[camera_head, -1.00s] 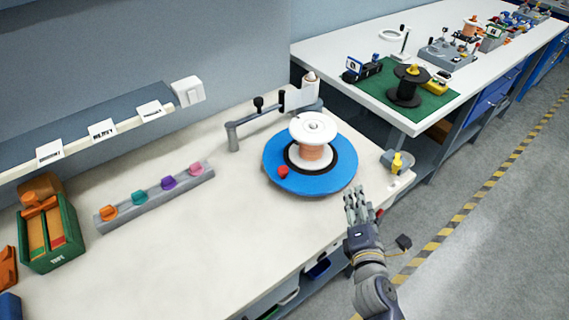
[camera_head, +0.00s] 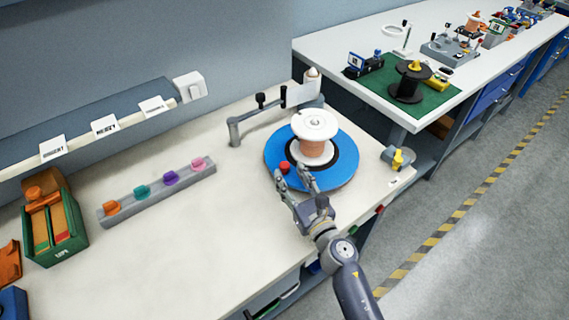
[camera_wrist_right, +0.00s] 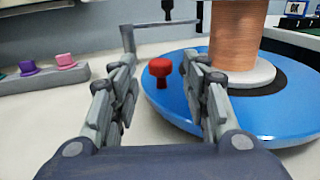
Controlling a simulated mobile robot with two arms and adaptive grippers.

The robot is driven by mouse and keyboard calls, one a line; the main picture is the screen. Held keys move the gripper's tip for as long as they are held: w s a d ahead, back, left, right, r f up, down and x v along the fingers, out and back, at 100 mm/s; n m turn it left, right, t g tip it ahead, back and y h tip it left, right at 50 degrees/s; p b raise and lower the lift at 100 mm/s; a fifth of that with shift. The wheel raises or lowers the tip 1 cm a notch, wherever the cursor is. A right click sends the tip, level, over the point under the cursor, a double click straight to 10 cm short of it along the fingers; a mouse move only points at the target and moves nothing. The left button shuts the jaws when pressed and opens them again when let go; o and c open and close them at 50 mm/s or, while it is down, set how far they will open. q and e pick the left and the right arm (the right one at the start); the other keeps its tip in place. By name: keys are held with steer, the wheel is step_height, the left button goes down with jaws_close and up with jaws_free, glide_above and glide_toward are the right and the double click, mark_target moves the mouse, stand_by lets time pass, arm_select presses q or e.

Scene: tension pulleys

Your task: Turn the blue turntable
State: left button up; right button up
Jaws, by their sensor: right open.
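The blue turntable (camera_head: 338,172) lies on the white workbench, with a black ring in its middle. A white-flanged spool of copper wire (camera_head: 314,136) stands on it, and the spool also shows in the right wrist view (camera_wrist_right: 236,35). A red knob (camera_head: 284,167) stands on the turntable's near left rim. My right gripper (camera_head: 292,178) is open at that rim, its fingertips close to the knob. In the right wrist view the red knob (camera_wrist_right: 160,71) appears between the open fingers, apart from both. My left gripper is not in view.
A grey bracket arm (camera_head: 262,117) stands behind the turntable. A rail with several coloured knobs (camera_head: 158,190) and a green box (camera_head: 54,232) lie to the left. A yellow-topped part (camera_head: 398,158) sits at the bench's right edge. The bench front is clear.

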mark_target(287, 170)
steer(key=x, duration=0.5)
steer(key=shift+d, duration=0.1)
jaws_close()
steer(key=shift+f, duration=0.1)
